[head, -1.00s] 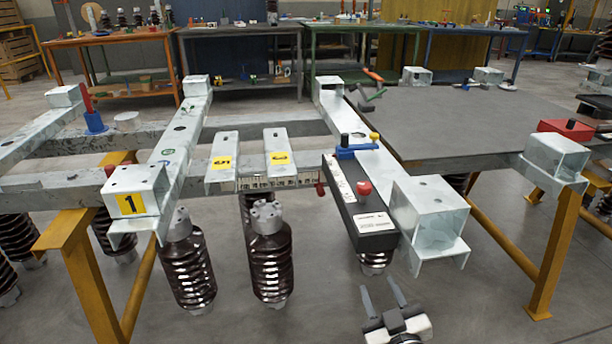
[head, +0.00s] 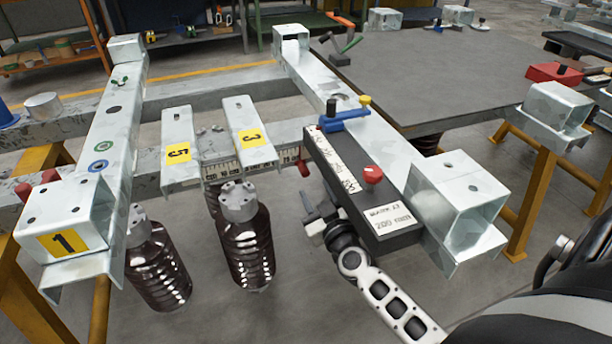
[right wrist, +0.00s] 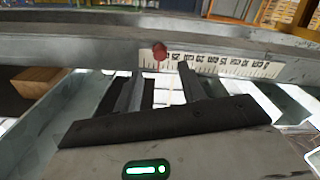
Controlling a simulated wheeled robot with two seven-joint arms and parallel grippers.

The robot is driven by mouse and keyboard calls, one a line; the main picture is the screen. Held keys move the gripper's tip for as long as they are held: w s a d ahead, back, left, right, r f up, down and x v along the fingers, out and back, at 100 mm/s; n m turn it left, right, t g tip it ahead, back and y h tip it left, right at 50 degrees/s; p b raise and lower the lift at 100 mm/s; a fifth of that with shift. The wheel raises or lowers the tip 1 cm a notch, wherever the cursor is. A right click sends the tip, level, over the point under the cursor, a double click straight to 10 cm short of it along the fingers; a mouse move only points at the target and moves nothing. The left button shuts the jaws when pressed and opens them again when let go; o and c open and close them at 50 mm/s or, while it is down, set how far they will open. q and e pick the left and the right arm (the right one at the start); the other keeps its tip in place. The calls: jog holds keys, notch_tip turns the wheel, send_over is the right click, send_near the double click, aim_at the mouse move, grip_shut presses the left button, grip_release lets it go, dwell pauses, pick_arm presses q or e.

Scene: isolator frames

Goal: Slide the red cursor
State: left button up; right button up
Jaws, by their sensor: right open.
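The red cursor (head: 303,168) sits on a white ruler scale (head: 228,166) along the front of a grey beam, just left of a black box. It also shows as a small dark red knob in the right wrist view (right wrist: 159,51), at the left end of the numbered scale there. My right gripper (head: 312,208) is below and in front of the cursor, partly hidden beside the black box. In the right wrist view its two fingers (right wrist: 160,82) are apart and empty, with the cursor just beyond and between the tips. My left gripper is not in view.
The black box (head: 345,190) with a red knob (head: 371,174) stands right of the cursor. Ribbed brown insulators (head: 245,245) hang below. A grey tabletop (head: 430,80) lies at the right.

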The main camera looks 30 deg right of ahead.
aim_at(306, 175)
jog(key=b+x, duration=0.1)
jog(key=x, duration=0.5)
jog(key=shift+d, duration=0.1)
jog(key=shift+w+d, duration=0.1)
jog(key=shift+w, duration=0.5)
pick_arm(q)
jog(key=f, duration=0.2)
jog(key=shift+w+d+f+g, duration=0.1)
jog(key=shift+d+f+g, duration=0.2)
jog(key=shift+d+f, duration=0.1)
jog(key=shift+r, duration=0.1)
pick_arm(e)
grip_shut()
